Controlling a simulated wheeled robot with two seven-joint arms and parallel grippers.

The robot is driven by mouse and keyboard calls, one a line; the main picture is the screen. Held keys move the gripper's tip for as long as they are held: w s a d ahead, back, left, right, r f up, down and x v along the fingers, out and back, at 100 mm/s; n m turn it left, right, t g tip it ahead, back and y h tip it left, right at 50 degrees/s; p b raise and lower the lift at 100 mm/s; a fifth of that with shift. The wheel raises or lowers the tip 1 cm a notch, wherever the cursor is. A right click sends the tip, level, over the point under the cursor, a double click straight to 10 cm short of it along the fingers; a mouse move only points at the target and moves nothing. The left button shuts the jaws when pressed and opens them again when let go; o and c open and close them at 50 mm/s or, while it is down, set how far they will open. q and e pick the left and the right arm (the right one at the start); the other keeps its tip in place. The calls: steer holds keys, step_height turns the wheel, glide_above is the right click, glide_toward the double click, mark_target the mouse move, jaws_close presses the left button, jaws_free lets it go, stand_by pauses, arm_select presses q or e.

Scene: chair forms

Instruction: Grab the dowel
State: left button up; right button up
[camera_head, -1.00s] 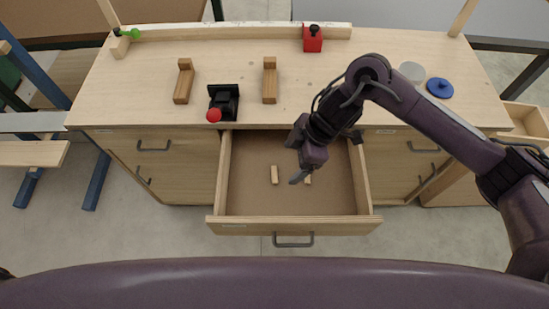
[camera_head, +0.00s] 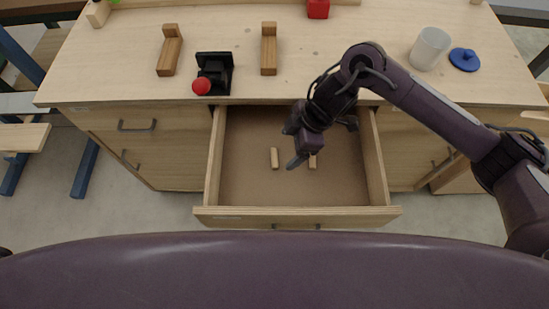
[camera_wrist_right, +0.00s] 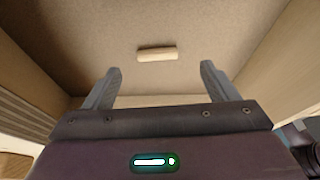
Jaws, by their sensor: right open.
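The left dowel (camera_head: 274,158) is in full view in the head view. My right gripper is open and empty, above the drawer. In the right wrist view one dowel (camera_wrist_right: 157,54) lies crosswise beyond the two open fingertips (camera_wrist_right: 160,68), roughly centred between them and not touched. My left gripper is not in view.
The open drawer (camera_head: 297,211) has raised wooden walls on each side of the gripper. On the bench above stand wooden L-shaped blocks (camera_head: 269,56), a black fixture with a red ball (camera_head: 201,86), a translucent cup (camera_head: 429,49) and a blue lid (camera_head: 464,59).

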mark_target(276, 157)
steer(key=x, duration=0.6)
steer(key=shift+w+a, duration=0.2)
steer(key=shift+a, duration=0.15)
steer(key=shift+c, duration=0.4)
steer(key=c, duration=1)
